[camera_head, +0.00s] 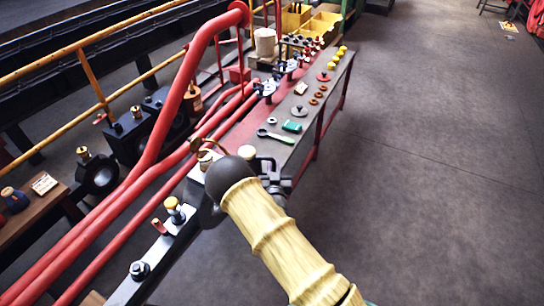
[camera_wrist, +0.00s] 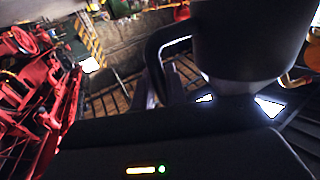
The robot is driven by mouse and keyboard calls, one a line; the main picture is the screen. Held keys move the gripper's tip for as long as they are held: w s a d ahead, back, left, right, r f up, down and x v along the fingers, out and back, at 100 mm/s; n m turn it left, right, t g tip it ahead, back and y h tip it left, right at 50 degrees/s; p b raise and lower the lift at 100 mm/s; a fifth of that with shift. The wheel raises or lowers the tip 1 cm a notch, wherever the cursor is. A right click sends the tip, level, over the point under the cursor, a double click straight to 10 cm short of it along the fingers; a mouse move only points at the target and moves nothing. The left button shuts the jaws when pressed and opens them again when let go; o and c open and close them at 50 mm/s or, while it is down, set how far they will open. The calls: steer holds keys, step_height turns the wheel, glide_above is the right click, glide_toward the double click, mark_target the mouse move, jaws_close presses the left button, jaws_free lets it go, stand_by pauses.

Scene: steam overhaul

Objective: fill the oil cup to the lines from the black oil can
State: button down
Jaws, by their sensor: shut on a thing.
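My gripper (camera_wrist: 238,101) is shut on the black oil can (camera_wrist: 248,45), whose dark body and looped handle fill the upper right of the wrist view. In the head view my arm's dark wrist and tan sleeve hide most of the can and gripper. A thin curved brass spout (camera_head: 212,143) shows just beyond the wrist. A small brass cup (camera_head: 205,160) sits close by on the machine's rail. Another cup with a pale top (camera_head: 175,209) stands nearer on the rail. I cannot tell which is the oil cup, and no lines or oil level are readable.
A thick red pipe (camera_head: 180,95) rises beside the rail. A long bench (camera_head: 300,148) holds a spanner, a green block (camera_head: 291,127) and several small parts. A brown side table (camera_head: 35,215) carries jars and a card. Yellow railings run behind. Open floor (camera_head: 430,180) lies right.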

mark_target(274, 161)
steer(key=shift+w+a+r, duration=0.15)
steer(key=shift+a+r, duration=0.1)
steer(key=shift+a, duration=0.15)
steer(key=shift+d, duration=0.1)
steer(key=shift+d+r+n+p, duration=0.35)
steer(key=shift+r+n+p, duration=0.05)
steer(key=shift+n+p, duration=0.45)
step_height(274, 161, up, 3)
steer(key=n+p, duration=0.1)
steer(key=p, duration=0.1)
steer(key=shift+f+p, duration=0.2)
steer(key=shift+p, duration=0.15)
steer(key=shift+f, duration=0.2)
steer(key=shift+d, duration=0.1)
steer(key=shift+d+f+n+g, duration=0.15)
steer(key=shift+d+n+g, duration=0.1)
steer(key=shift+n+g, duration=0.1)
